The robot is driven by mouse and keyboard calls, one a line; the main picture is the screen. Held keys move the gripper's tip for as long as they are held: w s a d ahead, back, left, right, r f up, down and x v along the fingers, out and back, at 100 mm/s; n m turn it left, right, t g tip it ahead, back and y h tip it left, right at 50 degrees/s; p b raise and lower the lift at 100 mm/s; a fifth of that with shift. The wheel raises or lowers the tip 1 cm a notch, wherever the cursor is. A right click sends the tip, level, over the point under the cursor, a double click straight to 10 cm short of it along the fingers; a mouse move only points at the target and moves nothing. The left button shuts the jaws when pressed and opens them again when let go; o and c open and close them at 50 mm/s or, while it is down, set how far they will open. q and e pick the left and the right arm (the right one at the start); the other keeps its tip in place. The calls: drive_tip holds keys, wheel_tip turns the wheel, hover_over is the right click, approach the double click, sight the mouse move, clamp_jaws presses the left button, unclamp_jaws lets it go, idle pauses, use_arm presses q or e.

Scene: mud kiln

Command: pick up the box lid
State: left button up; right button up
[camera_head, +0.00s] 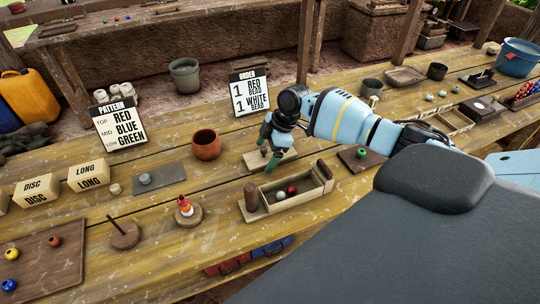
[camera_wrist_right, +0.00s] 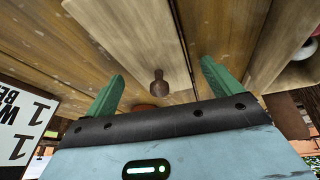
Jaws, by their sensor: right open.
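The box lid (camera_head: 254,163) is a flat pale wooden board with a small brown knob, lying on the table just behind the open wooden box (camera_head: 300,201). In the right wrist view the lid (camera_wrist_right: 135,25) runs up the picture, and its knob (camera_wrist_right: 158,82) shows between my fingers. The box holds a red bead (camera_head: 292,189) and a white bead (camera_head: 280,195). My right gripper (camera_head: 270,157) is open, pointing down over the lid, with green fingers on either side of the knob. I cannot tell how far the fingertips are above the board. My left gripper is not in view.
A terracotta pot (camera_head: 206,146) stands left of the lid, and the order sign (camera_head: 249,95) stands behind. A dark board with a green bead (camera_head: 361,153) lies to the right. A peg with stacked pieces (camera_head: 185,207) stands at the front left.

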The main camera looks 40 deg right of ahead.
sight(266, 149)
drive_tip(key=shift+f, duration=0.15)
drive_tip(key=c, duration=1.1)
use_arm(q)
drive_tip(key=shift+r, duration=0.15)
use_arm(e)
drive_tip(key=shift+o, duration=0.2)
wheel_tip(266, 149, up, 10)
drive_tip(key=shift+r, duration=0.1)
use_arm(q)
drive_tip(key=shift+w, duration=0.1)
